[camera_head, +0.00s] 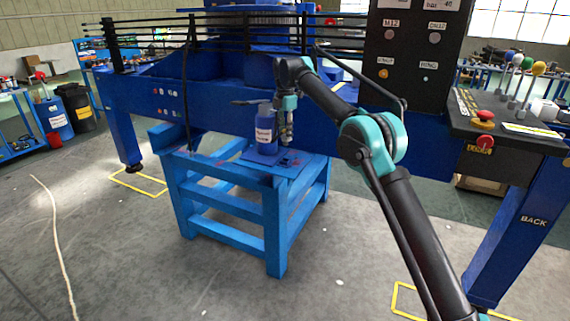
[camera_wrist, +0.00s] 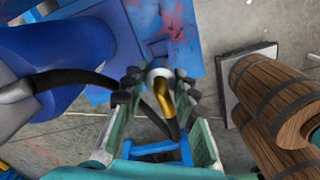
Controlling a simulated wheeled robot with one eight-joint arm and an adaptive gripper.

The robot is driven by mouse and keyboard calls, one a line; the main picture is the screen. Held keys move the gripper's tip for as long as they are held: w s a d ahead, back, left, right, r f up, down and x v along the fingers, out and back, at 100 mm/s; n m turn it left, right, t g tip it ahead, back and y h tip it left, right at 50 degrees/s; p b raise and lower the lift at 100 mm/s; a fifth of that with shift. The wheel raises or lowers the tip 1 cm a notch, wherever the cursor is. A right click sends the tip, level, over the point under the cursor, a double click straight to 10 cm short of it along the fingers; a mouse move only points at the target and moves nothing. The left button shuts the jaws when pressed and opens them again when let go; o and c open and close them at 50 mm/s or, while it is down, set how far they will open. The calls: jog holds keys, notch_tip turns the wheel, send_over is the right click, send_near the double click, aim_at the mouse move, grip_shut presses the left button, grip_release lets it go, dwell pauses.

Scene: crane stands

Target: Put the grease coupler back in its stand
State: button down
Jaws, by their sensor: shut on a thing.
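The grease coupler (camera_wrist: 163,92), a brass piece with a silver round end, is between my fingertips in the wrist view. My gripper (camera_wrist: 160,88) is shut on it. A black hose (camera_wrist: 75,78) runs beside it from a silver fitting on the left. In the head view my gripper (camera_head: 286,135) points down just right of a blue labelled canister (camera_head: 265,135), above the blue bench (camera_head: 230,200). The coupler is too small to make out there. Small dark parts (camera_head: 291,161) lie on the bench plate below my gripper. I cannot tell which part is the coupler's stand.
A large blue machine frame (camera_head: 140,85) stands behind the bench. A control panel with red buttons (camera_head: 482,120) and coloured levers is at right. Wooden barrels (camera_wrist: 275,95) show at right in the wrist view.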

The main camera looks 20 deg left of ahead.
jog(key=shift+a+f, duration=0.1)
jog(key=shift+f, duration=2.9)
jog(key=shift+m, duration=0.6)
jog(key=shift+f, duration=0.15)
jog(key=shift+f, duration=1.05)
jog(key=c, duration=1.1)
grip_release()
